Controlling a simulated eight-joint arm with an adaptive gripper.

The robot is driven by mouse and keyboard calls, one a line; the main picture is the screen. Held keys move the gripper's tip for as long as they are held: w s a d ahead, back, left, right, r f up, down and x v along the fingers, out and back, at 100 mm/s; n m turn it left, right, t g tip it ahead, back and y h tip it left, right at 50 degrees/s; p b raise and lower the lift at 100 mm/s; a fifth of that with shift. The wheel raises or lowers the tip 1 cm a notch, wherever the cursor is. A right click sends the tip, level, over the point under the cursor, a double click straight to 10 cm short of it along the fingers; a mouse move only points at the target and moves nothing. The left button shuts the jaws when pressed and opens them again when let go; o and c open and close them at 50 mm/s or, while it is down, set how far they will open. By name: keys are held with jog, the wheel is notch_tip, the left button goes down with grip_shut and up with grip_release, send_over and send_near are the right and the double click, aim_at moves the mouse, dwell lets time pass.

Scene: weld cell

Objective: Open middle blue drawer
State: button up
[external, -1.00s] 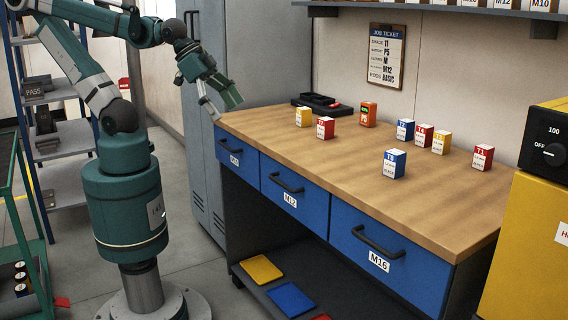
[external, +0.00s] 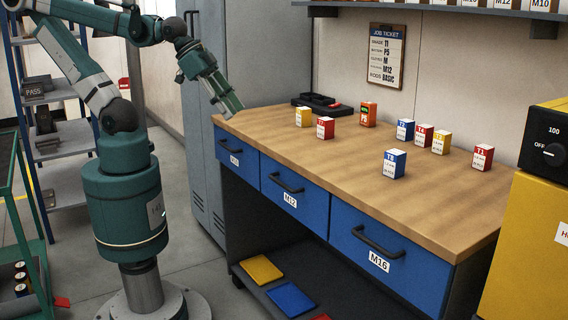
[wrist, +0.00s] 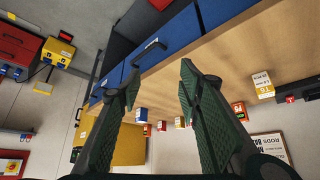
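The middle blue drawer (external: 312,207), labelled M12, is closed in the bench front, between the left drawer (external: 237,163) and the M16 drawer (external: 385,260). Its dark bar handle (external: 286,184) runs across its face. In the wrist view, a blue drawer that looks like the middle one (wrist: 172,33) appears at the top, beyond my fingers. My gripper (external: 228,108) is at the bench's left end in the external view, up and left of the middle drawer's handle and apart from it. In the wrist view my gripper (wrist: 158,82) is open, with nothing between its fingers.
A grey cabinet (external: 255,60) stands behind the bench's left end. The floor in front of the drawers looks clear.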

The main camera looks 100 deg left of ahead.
jog(key=shift+w+d+r+p, duration=0.1)
jog(key=shift+w+r+p, duration=0.15)
jog(key=shift+w, duration=0.3)
jog(key=c, duration=0.6)
jog(key=m+g+y+p, duration=0.2)
jog(key=m+g+p, duration=0.3)
jog(key=m+p, duration=0.45)
send_over(279, 182)
jog(key=d, duration=0.1)
jog(key=shift+f, duration=5.8)
jog(key=shift+s+d+n+p, duration=0.1)
jog(key=shift+s+n+p, duration=0.25)
jog(key=shift+s, duration=0.1)
jog(key=shift+f, duration=0.15)
jog(key=shift+b+x, duration=0.7)
jog(key=shift+x, duration=3.05)
jog(key=shift+s+d, duration=0.15)
